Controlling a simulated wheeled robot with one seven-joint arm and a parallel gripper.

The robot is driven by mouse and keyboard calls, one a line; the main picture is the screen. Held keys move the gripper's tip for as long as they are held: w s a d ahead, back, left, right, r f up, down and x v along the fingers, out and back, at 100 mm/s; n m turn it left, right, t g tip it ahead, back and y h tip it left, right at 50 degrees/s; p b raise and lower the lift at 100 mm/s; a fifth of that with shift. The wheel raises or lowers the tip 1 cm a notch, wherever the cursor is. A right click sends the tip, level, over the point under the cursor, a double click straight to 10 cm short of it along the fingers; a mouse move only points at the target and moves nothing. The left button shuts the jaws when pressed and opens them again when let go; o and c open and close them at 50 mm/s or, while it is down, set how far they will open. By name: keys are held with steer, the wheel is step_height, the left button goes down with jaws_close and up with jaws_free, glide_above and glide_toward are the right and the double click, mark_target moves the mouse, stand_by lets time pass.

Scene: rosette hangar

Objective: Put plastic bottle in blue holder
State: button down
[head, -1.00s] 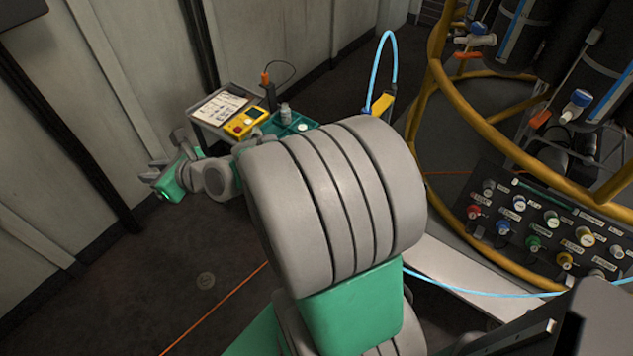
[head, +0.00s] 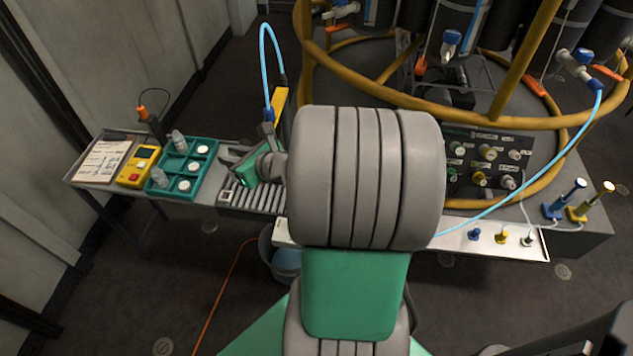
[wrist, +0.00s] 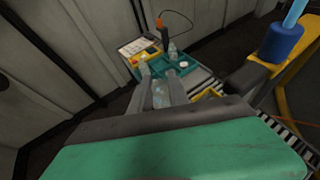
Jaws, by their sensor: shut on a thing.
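My gripper (wrist: 161,86) is shut on a clear plastic bottle (wrist: 159,97) between its two fingers, partly hidden by the hand in the wrist view. In the head view my gripper (head: 236,162) is just right of the teal tray, above the roller strip; the held bottle cannot be made out there. A small blue holder-like piece (head: 475,234) stands on the white ledge, right of my arm. A larger blue stand (head: 552,211) is at the far right. I cannot tell which is the blue holder.
The teal tray (head: 204,158) on the side table holds other bottles (head: 179,142) and white-topped items. A yellow device (head: 139,165) and clipboard (head: 102,161) lie left of it. A yellow rail (head: 455,120) and blue hose (head: 545,187) cross the right. A bucket (head: 284,262) stands below.

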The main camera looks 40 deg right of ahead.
steer(key=s+d+f+m+h+b, duration=0.25)
steer(key=s+d+f, duration=0.25)
steer(key=s+d, duration=0.45)
steer(key=shift+w+d+f+b, duration=0.9)
steer(key=shift+w+d+f, duration=0.2)
steer(key=shift+d+f, duration=1)
steer(key=shift+w+d+f+b, duration=0.9)
steer(key=shift+w+d+f, duration=0.2)
steer(key=shift+d+f, duration=0.9)
steer(key=shift+w+d+f+b, duration=0.9)
steer(key=shift+w+d+f, duration=0.2)
steer(key=shift+d+f, duration=1)
steer(key=shift+f, duration=0.1)
steer(key=c, duration=1.3)
jaws_free()
steer(key=shift+o, duration=0.2)
